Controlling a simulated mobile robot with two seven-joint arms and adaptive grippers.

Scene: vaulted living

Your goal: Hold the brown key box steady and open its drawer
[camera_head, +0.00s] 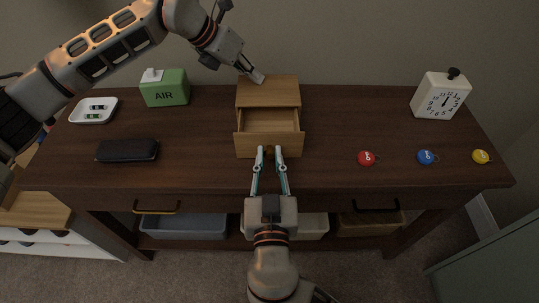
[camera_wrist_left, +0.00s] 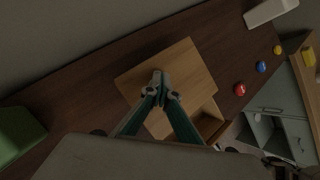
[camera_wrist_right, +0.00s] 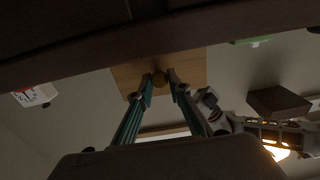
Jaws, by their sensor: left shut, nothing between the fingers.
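The brown key box (camera_head: 268,92) stands at the back middle of the dark table, its drawer (camera_head: 268,145) pulled out toward me; the part I see inside looks empty. My left gripper (camera_head: 257,77) is shut and empty, its tips at the back of the box top. In the left wrist view the tips (camera_wrist_left: 160,80) are over the box top (camera_wrist_left: 185,65); I cannot tell if they touch. My right gripper (camera_head: 268,152) is open at the drawer front, its fingers on either side of the round knob (camera_wrist_right: 158,79), with a gap visible.
A green AIR box (camera_head: 164,90), a white tray (camera_head: 93,111) and a dark case (camera_head: 127,150) are at left. Red (camera_head: 367,158), blue (camera_head: 427,157) and yellow (camera_head: 481,156) tags and a white clock (camera_head: 439,97) are at right.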

